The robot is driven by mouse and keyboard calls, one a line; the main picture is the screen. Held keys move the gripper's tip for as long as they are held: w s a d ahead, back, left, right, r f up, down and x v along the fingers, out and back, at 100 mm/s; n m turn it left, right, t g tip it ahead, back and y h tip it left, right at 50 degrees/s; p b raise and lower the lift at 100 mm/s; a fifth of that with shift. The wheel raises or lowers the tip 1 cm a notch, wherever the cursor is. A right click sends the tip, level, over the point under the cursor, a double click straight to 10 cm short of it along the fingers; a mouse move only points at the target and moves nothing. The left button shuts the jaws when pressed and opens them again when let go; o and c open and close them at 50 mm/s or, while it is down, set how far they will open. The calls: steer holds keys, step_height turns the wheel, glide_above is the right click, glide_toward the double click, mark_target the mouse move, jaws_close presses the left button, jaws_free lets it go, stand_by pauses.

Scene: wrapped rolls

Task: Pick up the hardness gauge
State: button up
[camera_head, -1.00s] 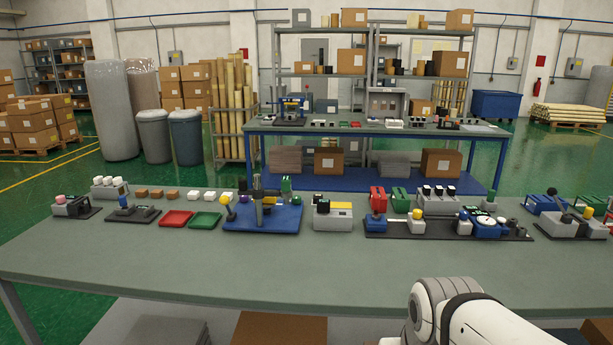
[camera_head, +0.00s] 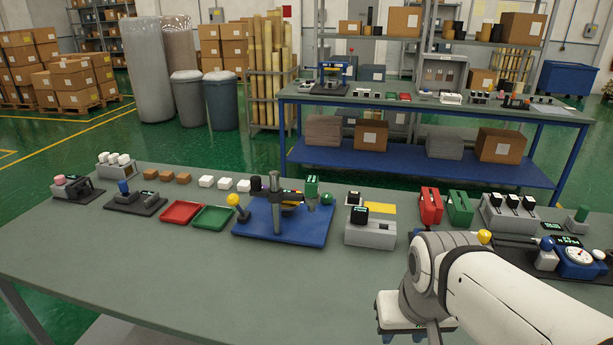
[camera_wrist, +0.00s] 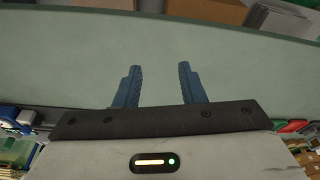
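No label marks the hardness gauge, so I cannot tell for certain which item it is. A blue device with a round white dial (camera_head: 578,258) sits on a dark base at the right, partly cut off by the frame edge. A stand on a blue plate (camera_head: 283,222) with a grey column and a yellow-knobbed lever is left of centre. In the wrist view my gripper (camera_wrist: 155,72) is open, with two blue fingers apart and nothing between them. The bare table surface (camera_wrist: 220,60) lies beyond them. In the head view my arm covers part of the bench's front right.
Red (camera_head: 182,212) and green (camera_head: 212,217) trays lie left of the stand. A grey unit with a black knob (camera_head: 370,232) stands to its right. Red (camera_head: 430,206) and green blocks stand behind my arm. The front left of the bench (camera_head: 190,280) is clear.

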steer(key=shift+s+d, duration=0.1)
steer(key=shift+d, duration=0.05)
steer(key=shift+o, duration=1)
steer(key=shift+r, duration=0.15)
steer(key=shift+o, duration=1.2)
steer(key=w+a+r+p, duration=0.1)
steer(key=w+r+p, duration=0.2)
steer(key=w+r, duration=0.2)
steer(key=shift+w+a, duration=0.4)
steer(key=shift+w, duration=0.75)
step_height(320, 180, up, 4)
steer(key=m+t+p, duration=0.1)
steer(key=t+p, duration=0.1)
steer(key=p, duration=0.8)
glide_above(312, 179)
steer(key=s, duration=0.2)
steer(key=shift+s+d+h, duration=0.15)
steer(key=shift+s+h, duration=0.05)
steer(key=shift+h, duration=0.1)
steer(key=shift+w+f, duration=0.25)
steer(key=shift+f, duration=0.05)
steer(key=shift+p+x, duration=1.4)
steer(key=shift+x, duration=2.35)
